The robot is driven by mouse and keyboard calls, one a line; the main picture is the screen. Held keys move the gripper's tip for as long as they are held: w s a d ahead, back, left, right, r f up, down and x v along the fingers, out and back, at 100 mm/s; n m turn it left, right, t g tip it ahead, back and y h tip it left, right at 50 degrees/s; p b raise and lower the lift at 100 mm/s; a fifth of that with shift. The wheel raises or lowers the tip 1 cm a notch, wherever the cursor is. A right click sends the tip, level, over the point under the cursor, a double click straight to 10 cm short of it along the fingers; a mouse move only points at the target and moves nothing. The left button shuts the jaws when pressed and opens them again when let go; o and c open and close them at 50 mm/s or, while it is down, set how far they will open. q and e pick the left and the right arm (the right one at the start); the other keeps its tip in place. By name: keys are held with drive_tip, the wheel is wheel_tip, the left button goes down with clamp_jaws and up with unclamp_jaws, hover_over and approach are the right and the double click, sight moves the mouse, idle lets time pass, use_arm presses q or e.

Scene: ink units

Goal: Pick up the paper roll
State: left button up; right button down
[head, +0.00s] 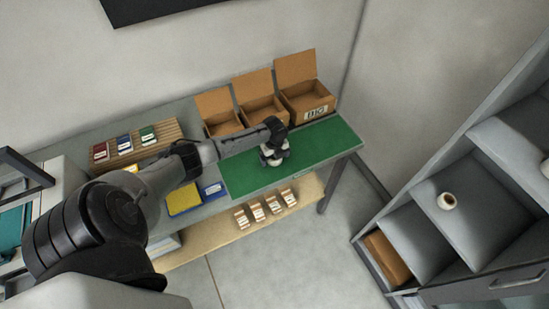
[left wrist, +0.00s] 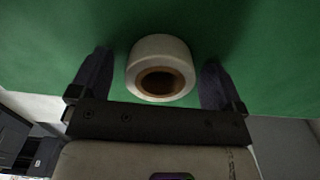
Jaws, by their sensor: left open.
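A white paper roll (left wrist: 158,50) with a brown hollow core stands on the green mat (left wrist: 60,30) in the left wrist view. My left gripper (left wrist: 158,66) is open, one dark finger on each side of the roll, with a visible gap on both sides. In the head view my left gripper (head: 273,156) is low over the green mat (head: 318,142), and it largely hides the roll there. A second white roll (head: 447,201) lies on the grey shelf unit at the right. My right gripper is not in view.
Open cardboard boxes (head: 305,100) stand along the back of the table. A wooden rack with ink boxes (head: 127,142) and yellow and blue trays (head: 183,200) are at the left. Small boxes (head: 257,211) sit on the lower shelf. The mat's right part is clear.

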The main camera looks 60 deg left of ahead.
use_arm(q)
drive_tip(key=c, duration=1)
drive_tip(key=shift+r, duration=0.1)
